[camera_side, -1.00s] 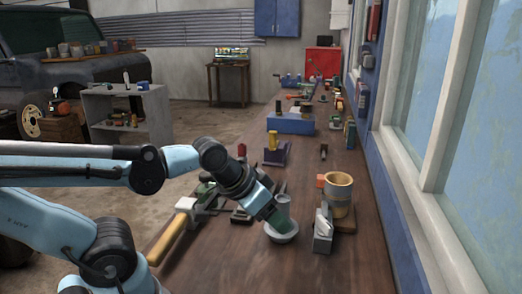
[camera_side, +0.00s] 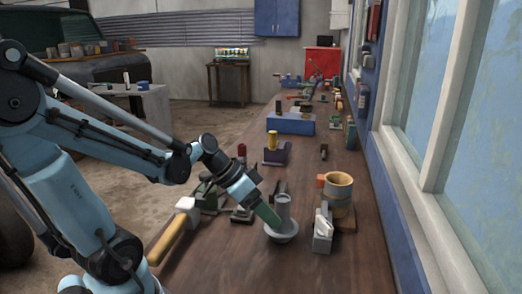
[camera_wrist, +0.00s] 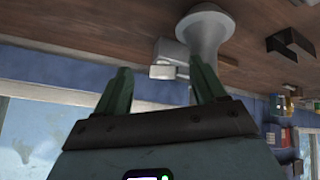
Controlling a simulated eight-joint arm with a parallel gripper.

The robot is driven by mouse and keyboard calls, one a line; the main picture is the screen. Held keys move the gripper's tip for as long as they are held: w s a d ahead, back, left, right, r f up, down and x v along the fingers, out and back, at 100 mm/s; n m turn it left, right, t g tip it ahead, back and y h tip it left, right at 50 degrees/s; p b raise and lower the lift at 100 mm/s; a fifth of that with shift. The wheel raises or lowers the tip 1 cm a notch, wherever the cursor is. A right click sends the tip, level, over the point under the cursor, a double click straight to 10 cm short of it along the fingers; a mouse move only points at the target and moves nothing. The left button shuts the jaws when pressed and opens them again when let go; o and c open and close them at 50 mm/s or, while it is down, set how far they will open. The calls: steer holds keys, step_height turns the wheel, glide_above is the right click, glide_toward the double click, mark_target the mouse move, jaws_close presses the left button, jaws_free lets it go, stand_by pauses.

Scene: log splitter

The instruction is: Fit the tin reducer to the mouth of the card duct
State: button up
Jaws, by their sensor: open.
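The tin reducer (camera_side: 283,209) is a grey funnel shape standing on the bench, wide flange down and narrow neck up. It also shows in the wrist view (camera_wrist: 206,30), upside down beyond my fingers. The card duct (camera_side: 338,187) appears to be the tan hollow cylinder to its right, its round mouth facing up. My gripper (camera_side: 269,217) is low over the bench, its green fingers just left of the reducer's neck. In the wrist view my gripper (camera_wrist: 162,82) has its fingers spread with nothing between them. Whether a finger touches the reducer is unclear.
A grey metal block (camera_side: 322,236) stands right of the reducer, in front of the duct. A pale mallet-like tool (camera_side: 172,230) lies to the left. A blue box (camera_side: 290,124) and other tools sit farther back. The window wall bounds the right; the bench front is clear.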

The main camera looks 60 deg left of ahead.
steer(key=a+r+m+t+h, duration=0.25)
steer(key=a+m+t, duration=0.2)
steer(key=a, duration=0.35)
glide_above(289, 226)
steer(key=shift+h, duration=0.35)
step_height(289, 226, down, 5)
steer(key=shift+a+f, duration=0.1)
steer(key=shift+f, duration=0.05)
jaws_close()
